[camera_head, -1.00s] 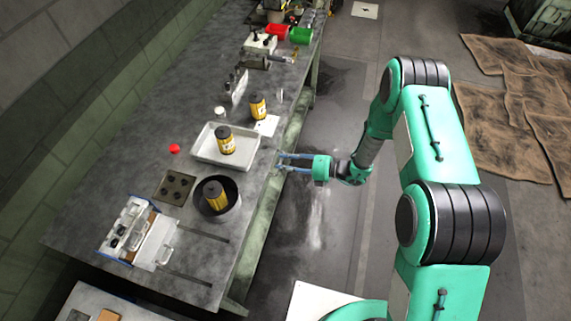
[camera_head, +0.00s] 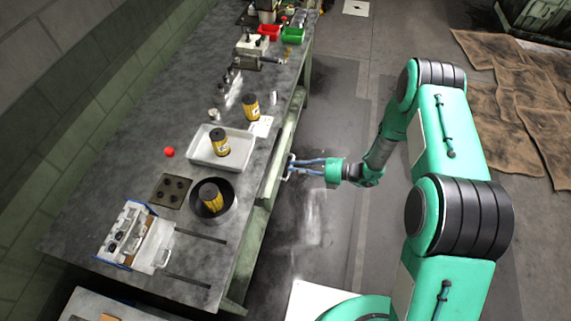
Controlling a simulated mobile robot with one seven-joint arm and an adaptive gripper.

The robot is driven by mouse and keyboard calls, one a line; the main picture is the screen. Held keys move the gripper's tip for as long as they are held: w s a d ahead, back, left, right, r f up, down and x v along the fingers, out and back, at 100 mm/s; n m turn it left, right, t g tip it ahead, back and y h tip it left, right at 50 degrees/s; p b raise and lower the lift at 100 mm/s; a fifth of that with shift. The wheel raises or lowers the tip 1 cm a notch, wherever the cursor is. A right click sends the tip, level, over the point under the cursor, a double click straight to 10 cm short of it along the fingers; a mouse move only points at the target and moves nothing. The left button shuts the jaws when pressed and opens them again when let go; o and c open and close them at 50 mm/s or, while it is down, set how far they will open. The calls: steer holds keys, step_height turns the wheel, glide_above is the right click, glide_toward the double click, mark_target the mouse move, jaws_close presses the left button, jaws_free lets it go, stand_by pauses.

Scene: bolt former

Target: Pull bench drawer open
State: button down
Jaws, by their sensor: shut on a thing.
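The workbench (camera_head: 115,190) runs along the left with a grey top. Along its right edge, below the top, is the light greenish bench drawer front (camera_head: 271,183). It appears to stand a little out from the bench side, but the gap is too small to tell clearly. My gripper (camera_head: 291,165) is beside this front, pointing left, with its blue fingers shut on the pale drawer handle. The fingers partly hide the handle. The drawer's inside cannot be made out.
On the bench stand a white tray (camera_head: 200,159) with a yellow can (camera_head: 219,143), a dark round pan (camera_head: 228,207) with another can, a red ball (camera_head: 169,152), and red (camera_head: 268,33) and green (camera_head: 292,36) bins. The floor right of the bench is clear; brown mats (camera_head: 520,90) lie farther right.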

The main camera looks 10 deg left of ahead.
steer(key=f+p+v, duration=0.1)
steer(key=f+v, duration=0.1)
steer(key=v, duration=0.9)
steer(key=d+f+p+v, duration=0.1)
steer(key=f+v, duration=0.1)
steer(key=v, duration=0.9)
steer(key=shift+f, duration=0.4)
steer(key=shift+s, duration=0.1)
steer(key=c, duration=1.7)
jaws_free()
steer(key=shift+o, duration=0.2)
steer(key=v, duration=1.2)
steer(key=shift+r, duration=0.1)
